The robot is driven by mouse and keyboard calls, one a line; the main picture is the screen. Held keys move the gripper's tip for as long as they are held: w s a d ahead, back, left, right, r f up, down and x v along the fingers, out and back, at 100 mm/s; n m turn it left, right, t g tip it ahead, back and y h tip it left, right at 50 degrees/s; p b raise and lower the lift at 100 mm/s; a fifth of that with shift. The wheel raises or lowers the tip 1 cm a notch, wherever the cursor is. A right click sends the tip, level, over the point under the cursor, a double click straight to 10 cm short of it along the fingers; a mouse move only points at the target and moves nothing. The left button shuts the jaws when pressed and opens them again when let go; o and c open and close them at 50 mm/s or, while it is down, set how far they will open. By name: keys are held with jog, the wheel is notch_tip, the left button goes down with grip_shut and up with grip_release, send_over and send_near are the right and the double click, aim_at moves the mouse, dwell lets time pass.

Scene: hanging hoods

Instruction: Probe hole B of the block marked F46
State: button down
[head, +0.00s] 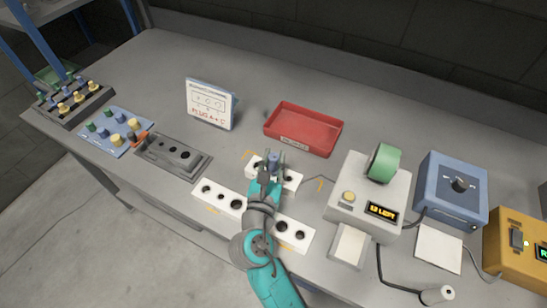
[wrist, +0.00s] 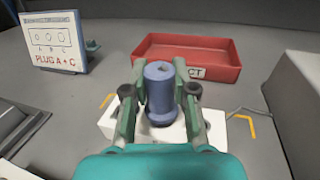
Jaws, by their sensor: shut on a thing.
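My gripper (head: 267,170) is shut on a blue cylindrical plug (wrist: 159,82), upright between the fingers in the wrist view. The plug is at a white block (head: 291,183) with dark holes; the arm and fingers cover part of this block. In the wrist view the white block (wrist: 113,123) is directly below the plug. I cannot tell whether the plug's lower end is in a hole. Two more white blocks with holes lie nearer, one to the left (head: 221,205) and one to the right (head: 299,226). I cannot read F46 or hole letters on any block.
A red tray (head: 304,143) lies behind the block. A sign (head: 209,104) reads "PLUG A + C". A grey machine (head: 345,195) with a green drum, reading "12 LEFT", stands right. Coloured plug racks stand far left.

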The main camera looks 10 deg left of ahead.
jog(key=shift+f, duration=0.45)
dwell(0.9)
jog(key=shift+r, duration=3)
